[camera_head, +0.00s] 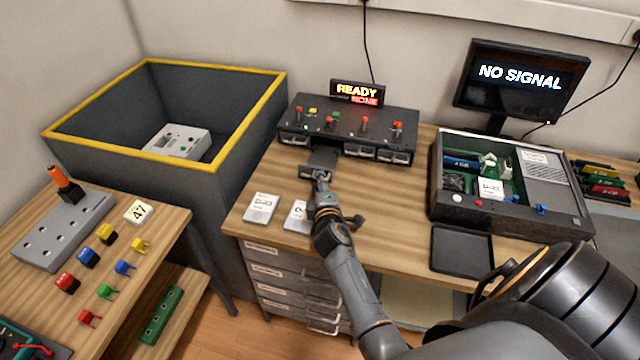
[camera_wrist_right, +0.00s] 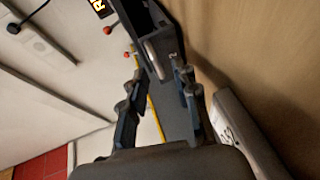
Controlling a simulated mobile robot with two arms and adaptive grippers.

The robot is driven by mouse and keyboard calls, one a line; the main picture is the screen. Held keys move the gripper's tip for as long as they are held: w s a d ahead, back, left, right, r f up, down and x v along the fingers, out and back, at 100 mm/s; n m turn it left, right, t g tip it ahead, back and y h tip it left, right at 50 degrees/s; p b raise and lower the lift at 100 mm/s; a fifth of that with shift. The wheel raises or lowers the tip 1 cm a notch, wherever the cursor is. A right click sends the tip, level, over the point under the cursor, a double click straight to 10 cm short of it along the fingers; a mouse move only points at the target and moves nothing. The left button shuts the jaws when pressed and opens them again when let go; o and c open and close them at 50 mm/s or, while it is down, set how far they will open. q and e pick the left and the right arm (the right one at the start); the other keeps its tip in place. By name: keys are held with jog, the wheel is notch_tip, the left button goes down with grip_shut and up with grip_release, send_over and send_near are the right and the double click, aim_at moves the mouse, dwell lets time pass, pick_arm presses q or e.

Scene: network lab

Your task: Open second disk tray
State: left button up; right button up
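The black disk unit (camera_head: 345,125) stands at the back of the middle desk, with a row of trays along its front. The second tray from the left (camera_head: 322,158) sticks out toward me; the others look closed. My right gripper (camera_head: 321,176) is at the front of this tray. In the right wrist view, the tray's pale handle (camera_wrist_right: 154,58) lies between the two spread fingers of the right gripper (camera_wrist_right: 155,68), with gaps beside it. The gripper looks open. My left gripper is not in view.
A READY/NONE display (camera_head: 357,93) stands on the unit. White cards (camera_head: 261,208) lie on the desk by my right gripper. An open server case (camera_head: 510,185) and a black tray (camera_head: 461,250) are to the right. A yellow-rimmed bin (camera_head: 215,165) stands left.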

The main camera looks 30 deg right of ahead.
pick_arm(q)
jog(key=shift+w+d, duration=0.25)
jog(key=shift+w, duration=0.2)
pick_arm(e)
jog(key=v, duration=0.7)
jog(key=shift+s+f, duration=0.1)
jog(key=shift+f, duration=0.05)
